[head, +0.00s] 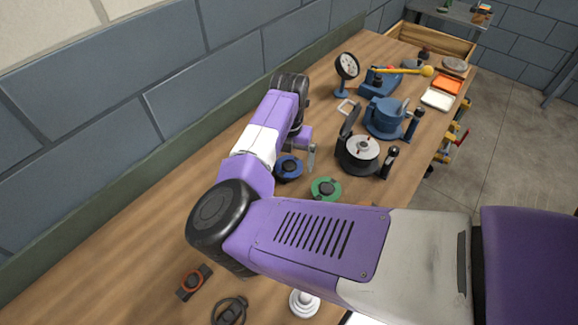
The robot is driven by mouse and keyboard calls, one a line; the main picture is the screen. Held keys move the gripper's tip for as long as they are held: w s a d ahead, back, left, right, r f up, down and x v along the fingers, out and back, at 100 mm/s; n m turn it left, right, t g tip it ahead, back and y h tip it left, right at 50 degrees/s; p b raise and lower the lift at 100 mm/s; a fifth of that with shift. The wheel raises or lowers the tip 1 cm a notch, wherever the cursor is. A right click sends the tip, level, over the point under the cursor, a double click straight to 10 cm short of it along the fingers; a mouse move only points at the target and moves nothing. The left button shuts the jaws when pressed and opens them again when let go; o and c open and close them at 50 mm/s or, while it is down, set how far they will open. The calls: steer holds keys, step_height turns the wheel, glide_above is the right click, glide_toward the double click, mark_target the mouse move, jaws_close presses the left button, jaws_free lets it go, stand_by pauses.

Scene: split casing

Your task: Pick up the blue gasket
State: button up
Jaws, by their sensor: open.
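The blue gasket (281,175) is a round blue ring with a dark piece at its middle. It lies on the wooden bench, partly behind my purple arm. My gripper (306,158) is open, with a grey finger pointing down close to the right side of the blue gasket. The other finger is not clear in this view. I cannot tell whether the finger touches the ring.
A green ring (326,197) lies just right of the gasket. A black open casing (358,164), blue machines (385,118) and a dial gauge (347,66) stand farther back.

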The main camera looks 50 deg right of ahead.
steer(key=c, duration=1.4)
steer(key=shift+r, duration=0.15)
